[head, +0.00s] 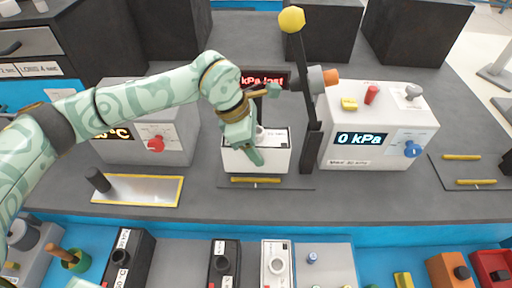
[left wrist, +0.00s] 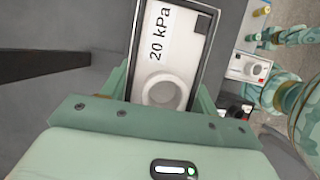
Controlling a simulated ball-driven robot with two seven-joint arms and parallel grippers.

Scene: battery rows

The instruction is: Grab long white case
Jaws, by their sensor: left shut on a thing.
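The white case (head: 278,160), with a black-rimmed top, stands upright at the middle of the grey bench, behind a short yellow bar. My left gripper (head: 256,148) reaches down over it and is shut on it, with a finger in front of its near face. In the left wrist view the case (left wrist: 185,55) lies between the two fingers (left wrist: 165,100). Its top shows the label "20 kPa", a round white ring and a dark square. I cannot tell whether its base touches the bench.
A white box reading "0 kPa" (head: 340,158) stands close on the right, with a dark post (head: 308,150) between. Another white box (head: 180,140) stands left, behind a yellow-edged metal plate (head: 140,190). Several cases, including a white one (head: 268,250), line the front.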

